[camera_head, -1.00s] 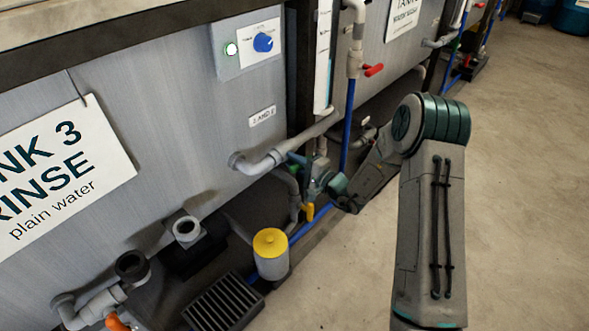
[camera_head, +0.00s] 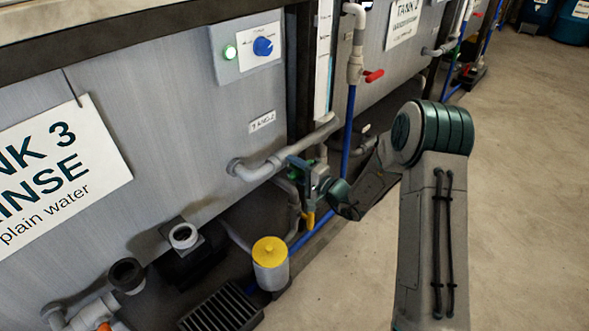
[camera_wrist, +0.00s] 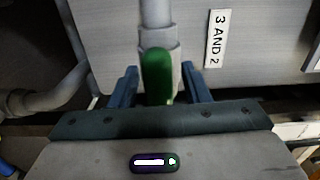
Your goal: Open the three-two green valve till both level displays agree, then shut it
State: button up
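The green valve handle (camera_wrist: 157,75) stands in the middle of the wrist view, in front of a grey pipe fitting (camera_wrist: 155,20). My gripper (camera_wrist: 159,72) is open, with one blue finger on each side of the handle. Gaps show between the fingers and the handle, so it does not look gripped. A label reading "3 AND 2" (camera_wrist: 216,38) is on the tank wall beside it; it also shows in the head view (camera_head: 262,121). In the head view my gripper (camera_head: 298,168) is at the grey pipe below this label, and the handle is hard to make out. No level display is readable.
Tank 3's sign (camera_head: 55,180) hangs at left. A control box (camera_head: 247,50) has a lit green lamp and blue knob. A red-handled valve (camera_head: 373,76) is on the upright pipe. A yellow-topped canister (camera_head: 270,252) and floor grate (camera_head: 222,305) stand low. Open floor lies right.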

jog(key=p+v, duration=0.2)
jog(key=v, duration=1.1)
jog(key=shift+s+d+p, duration=0.25)
jog(key=shift+p, duration=0.1)
jog(key=shift+r, duration=0.1)
jog(key=s+a+r+n+g+h+p, duration=0.1)
jog(key=s+a+r+n+g+p, duration=0.2)
jog(key=s+r+g+p, duration=0.65)
jog(key=s+a+r+n+g+h+p, duration=0.15)
jog(key=s+r+n+p, duration=0.4)
jog(key=r, duration=0.85)
jog(key=s+d+r+t+h+p, duration=0.1)
jog(key=s+d+r+h+p, duration=0.2)
jog(key=r, duration=0.4)
jog(key=s+d+r+m+t+h+p, duration=0.1)
jog(key=s+d+r+h+p, duration=0.3)
jog(key=d+r+p, duration=0.2)
jog(key=s+d+r+h+p, duration=0.3)
jog(key=r+p, duration=0.3)
jog(key=r, duration=0.2)
jog(key=shift+s+d+r+t+h+p, duration=0.3)
jog(key=shift+d+r+t+h+p, duration=0.1)
jog(key=shift+d+h, duration=0.35)
